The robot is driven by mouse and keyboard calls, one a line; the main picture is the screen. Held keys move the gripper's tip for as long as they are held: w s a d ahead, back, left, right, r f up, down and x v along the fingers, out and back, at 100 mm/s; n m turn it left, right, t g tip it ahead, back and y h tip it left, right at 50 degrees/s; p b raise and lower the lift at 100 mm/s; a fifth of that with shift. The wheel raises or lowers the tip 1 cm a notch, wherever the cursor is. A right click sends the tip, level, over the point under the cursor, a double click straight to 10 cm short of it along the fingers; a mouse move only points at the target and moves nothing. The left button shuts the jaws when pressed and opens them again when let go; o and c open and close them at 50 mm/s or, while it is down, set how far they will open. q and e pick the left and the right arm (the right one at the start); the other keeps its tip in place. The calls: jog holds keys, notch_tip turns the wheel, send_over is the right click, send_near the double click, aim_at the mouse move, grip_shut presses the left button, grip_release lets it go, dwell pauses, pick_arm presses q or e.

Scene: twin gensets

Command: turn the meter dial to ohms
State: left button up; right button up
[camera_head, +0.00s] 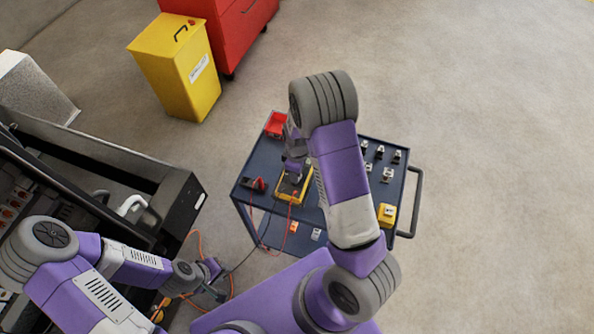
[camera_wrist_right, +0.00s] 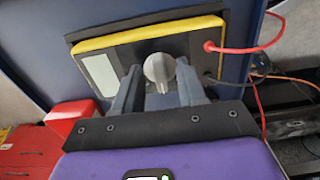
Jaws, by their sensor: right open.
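The meter is a yellow-edged box (camera_head: 281,197) on the dark blue cart, largely covered by my right arm in the head view. In the right wrist view the meter (camera_wrist_right: 110,42) shows a grey face, a pale display (camera_wrist_right: 101,75) and a round grey dial (camera_wrist_right: 160,68) with a raised bar. My right gripper (camera_wrist_right: 157,82) is open, with one finger on each side of the dial. I cannot tell whether the fingers touch it. The dial's markings are not readable. My left gripper (camera_head: 214,281) looks open and empty, low beside the dark machine frame.
The cart top (camera_head: 340,150) also holds a red bin (camera_head: 276,124), a dark red-and-black tool (camera_head: 254,183), several small parts and a yellow box (camera_head: 386,215). A red lead (camera_wrist_right: 240,48) and a black lead (camera_wrist_right: 228,83) leave the meter's right side. Orange cables hang near my left gripper.

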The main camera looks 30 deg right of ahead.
jog(key=shift+f, duration=0.1)
grip_shut()
dwell(0.4)
jog(key=m, duration=0.4)
jog(key=shift+a, duration=0.1)
jog(key=m, duration=0.5)
jog(key=shift+a+p, duration=0.1)
jog(key=shift+p, duration=0.25)
jog(key=m, duration=0.4)
jog(key=shift+a+m+p, duration=0.1)
jog(key=shift+m+p, duration=0.2)
jog(key=shift+p, duration=0.1)
jog(key=shift+m+p, duration=0.5)
jog(key=shift+m, duration=1.6)
